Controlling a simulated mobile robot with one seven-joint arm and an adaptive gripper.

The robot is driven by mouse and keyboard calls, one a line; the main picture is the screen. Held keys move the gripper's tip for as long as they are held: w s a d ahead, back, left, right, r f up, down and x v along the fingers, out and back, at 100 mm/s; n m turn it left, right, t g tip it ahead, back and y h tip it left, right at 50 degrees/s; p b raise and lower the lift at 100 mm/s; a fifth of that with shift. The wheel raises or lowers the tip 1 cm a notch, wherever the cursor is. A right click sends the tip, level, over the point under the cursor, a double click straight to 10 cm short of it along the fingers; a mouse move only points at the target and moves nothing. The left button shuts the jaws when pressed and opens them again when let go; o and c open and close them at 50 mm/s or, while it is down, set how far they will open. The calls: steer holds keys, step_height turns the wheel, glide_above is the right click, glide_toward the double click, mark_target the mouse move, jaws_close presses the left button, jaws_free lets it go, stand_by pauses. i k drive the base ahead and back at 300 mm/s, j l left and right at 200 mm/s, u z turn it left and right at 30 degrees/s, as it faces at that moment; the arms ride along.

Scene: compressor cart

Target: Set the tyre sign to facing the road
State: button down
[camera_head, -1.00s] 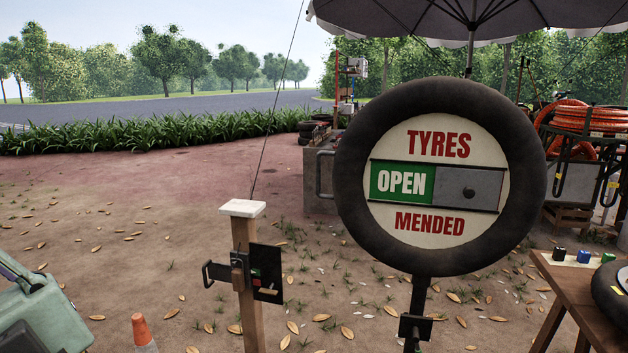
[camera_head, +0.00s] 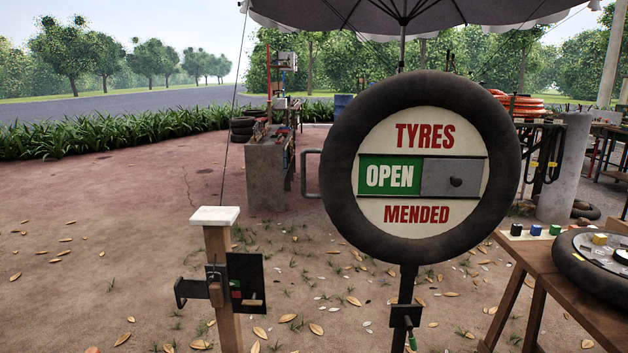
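The tyre sign (camera_head: 345,165) stands on a dark post right of centre in the head view. It is a black tyre around a cream disc with red words "TYRES" and "MENDED". A green "OPEN" panel (camera_head: 389,177) shows beside a grey slider plate (camera_head: 438,190) with a dark knob (camera_head: 456,182). The lettered face is turned mostly towards my camera. A dark bracket with a handle (camera_head: 405,316) sits low on the post. The road (camera_head: 140,102) runs behind at the far left. My gripper is not in view.
A wooden post (camera_head: 218,250) with a white cap and a dark latch box stands front left. A wooden table (camera_head: 540,262) with coloured blocks and a tyre is at right. A grey block (camera_head: 265,178) stands behind.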

mark_target(372, 156)
steer(key=i+u, duration=0.25)
steer(key=i, duration=0.2)
steer(key=i+u, duration=0.3)
steer(key=i, duration=0.15)
